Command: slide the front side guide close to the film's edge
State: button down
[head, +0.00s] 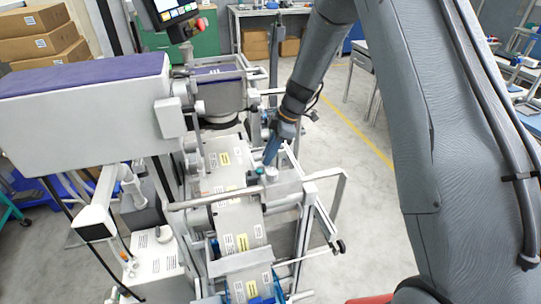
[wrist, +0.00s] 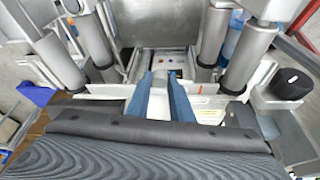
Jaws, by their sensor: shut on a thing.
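The pale film (head: 238,222), printed with white and yellow labels, runs down through the machine in the head view. My gripper (head: 268,160) reaches down from above, with its blue fingers at the right side of the film path. In the wrist view my gripper (wrist: 162,77) has both blue fingers pointing away, with a small grey part between their tips. I take this part to be the front side guide (wrist: 163,73); the fingers hide much of it. The gap between the guide and the film's edge cannot be made out.
A grey knob (head: 270,174) stands just below my fingertips. Metal rollers (wrist: 238,58) flank the fingers in the wrist view, and a black knob (wrist: 287,84) is at the right. A bent rail (head: 338,200) juts out right of the machine; open floor (head: 365,240) lies beyond.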

jog(key=shift+s+a, duration=0.1)
jog(key=shift+a, duration=0.35)
jog(key=c, duration=1.6)
grip_release()
jog(key=shift+o, duration=0.2)
jog(key=shift+b, duration=0.3)
jog(key=b+v, duration=0.2)
jog(key=v, duration=0.5)
jog(key=shift+d+r+b, duration=0.2)
jog(key=shift+r+b, duration=0.1)
jog(key=shift+r, duration=0.05)
